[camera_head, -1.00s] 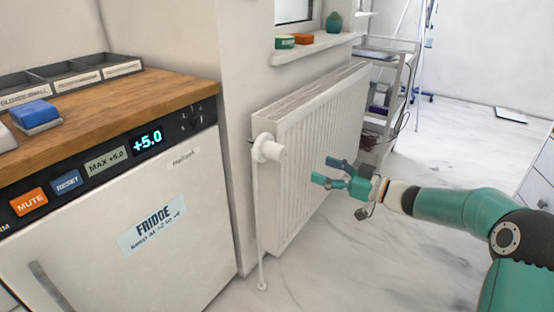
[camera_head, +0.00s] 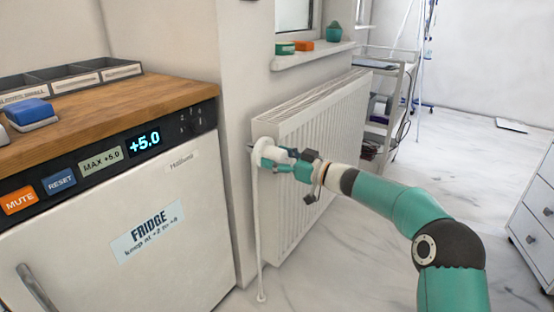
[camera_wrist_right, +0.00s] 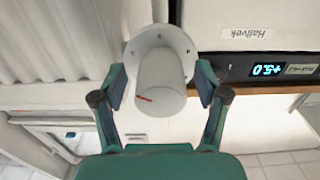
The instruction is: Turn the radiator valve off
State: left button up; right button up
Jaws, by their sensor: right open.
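The white radiator valve (camera_head: 264,152) sticks out at the near end of the white radiator (camera_head: 315,130), beside the fridge. My right gripper (camera_head: 283,157) is open at the valve, its fingers pointing at the knob. In the right wrist view the round white knob (camera_wrist_right: 162,85) with a short red mark sits between the two open fingers (camera_wrist_right: 161,84), with a visible gap on at least the left side. Whether a finger touches it, I cannot tell. My left gripper is out of view.
The fridge (camera_head: 155,235) with a lit display stands left of the valve under a wooden worktop (camera_head: 120,98). A thin white pipe (camera_head: 259,230) runs down from the valve. A shelf trolley (camera_head: 390,110) stands beyond the radiator.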

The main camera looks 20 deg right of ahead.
jog(key=c, duration=1.2)
jog(key=shift+o, duration=0.2)
